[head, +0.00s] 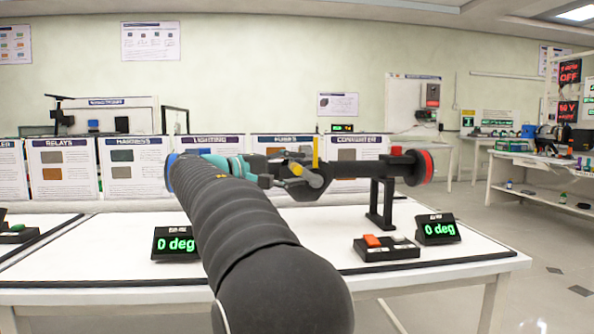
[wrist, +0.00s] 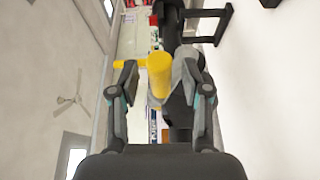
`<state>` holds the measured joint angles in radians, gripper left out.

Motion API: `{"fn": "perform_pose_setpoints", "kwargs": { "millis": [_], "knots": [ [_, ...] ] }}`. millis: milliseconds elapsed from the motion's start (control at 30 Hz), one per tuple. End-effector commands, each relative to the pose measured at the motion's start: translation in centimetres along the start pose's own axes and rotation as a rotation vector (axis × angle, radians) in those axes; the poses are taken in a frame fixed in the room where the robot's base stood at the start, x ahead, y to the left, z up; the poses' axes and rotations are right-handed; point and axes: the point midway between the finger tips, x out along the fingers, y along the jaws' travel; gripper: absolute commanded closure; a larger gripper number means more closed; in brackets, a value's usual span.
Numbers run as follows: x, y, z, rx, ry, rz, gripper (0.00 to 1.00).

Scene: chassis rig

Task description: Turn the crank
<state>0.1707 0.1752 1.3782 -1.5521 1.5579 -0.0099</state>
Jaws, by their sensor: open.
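The crank's yellow handle (wrist: 159,75) is between the two fingers of my gripper (wrist: 157,80) in the wrist view. A thinner yellow bar extends left from its far end, past the left fingertip. The fingers stand open on either side of the handle; I cannot tell whether either touches it. In the head view, my gripper (head: 303,170) reaches the left end of the black shaft (head: 355,170), where an upright yellow piece of the crank (head: 315,151) shows. My arm and fingers hide part of the crank. A black stand (head: 381,205) carries the shaft, which has a red-rimmed disc (head: 421,167) at its right end.
Two displays, left (head: 177,244) and right (head: 437,229), both read "0 deg". A button box (head: 386,247) with red and white buttons sits before the stand on the white table (head: 460,275). Label panels (head: 127,167) line the back. Open floor lies to the right.

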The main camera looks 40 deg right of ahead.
Motion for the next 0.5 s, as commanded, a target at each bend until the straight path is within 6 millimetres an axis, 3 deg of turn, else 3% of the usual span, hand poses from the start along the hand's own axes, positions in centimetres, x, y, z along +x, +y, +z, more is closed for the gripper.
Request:
{"fn": "perform_pose_setpoints", "kwargs": {
  "millis": [400, 500],
  "knots": [
    [0.84, -0.01, -0.01, 0.0, 0.001, 0.0, 0.53],
    [0.83, -0.01, -0.01, 0.0, 0.0, 0.0, 0.75]
  ]
}}
